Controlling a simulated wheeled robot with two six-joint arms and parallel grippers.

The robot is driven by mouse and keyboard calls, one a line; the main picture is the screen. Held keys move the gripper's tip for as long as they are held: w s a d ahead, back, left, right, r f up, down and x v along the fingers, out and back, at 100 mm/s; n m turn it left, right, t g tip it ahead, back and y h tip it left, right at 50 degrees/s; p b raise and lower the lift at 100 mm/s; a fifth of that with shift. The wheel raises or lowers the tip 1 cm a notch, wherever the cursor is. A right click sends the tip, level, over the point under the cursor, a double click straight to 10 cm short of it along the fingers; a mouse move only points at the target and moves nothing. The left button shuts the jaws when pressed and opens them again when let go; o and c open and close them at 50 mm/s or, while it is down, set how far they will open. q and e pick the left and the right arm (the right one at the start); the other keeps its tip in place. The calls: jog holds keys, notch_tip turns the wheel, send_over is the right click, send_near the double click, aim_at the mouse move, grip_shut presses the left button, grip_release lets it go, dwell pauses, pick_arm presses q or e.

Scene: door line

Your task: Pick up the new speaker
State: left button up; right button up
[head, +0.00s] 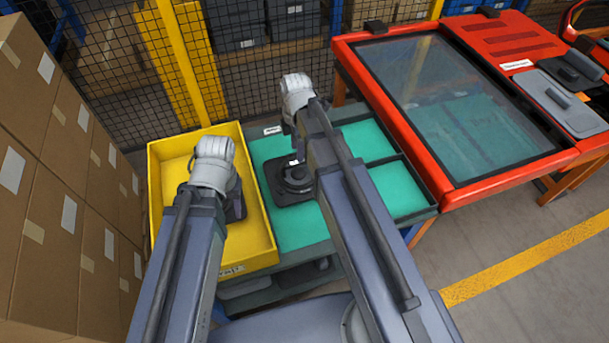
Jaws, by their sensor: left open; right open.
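A black speaker (287,188) with a round raised middle lies on the teal-lined tray (285,233), in its left compartment. My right arm covers part of its right side. My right gripper (294,158) points down just above the speaker's far edge; its fingers are mostly hidden by my arm, and I cannot tell whether they touch it. My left gripper (236,208) is over the yellow bin (262,243), left of the tray, with its fingers partly hidden. Both grippers are open, and I see nothing held.
A red-framed machine with a glass lid (455,95) stands right of the tray. Stacked cardboard boxes (60,190) fill the left side. A mesh fence (120,75) with yellow posts and shelves runs behind. The tray's right compartments (395,190) look empty.

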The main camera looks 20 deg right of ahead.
aim_at(298, 165)
pick_arm(q)
jog(key=shift+f+b, duration=4)
pick_arm(e)
jog(key=shift+s+f, duration=0.1)
jog(key=shift+f, duration=3.9)
pick_arm(q)
jog(key=shift+r, duration=0.1)
pick_arm(e)
jog(key=shift+r, duration=0.1)
grip_shut()
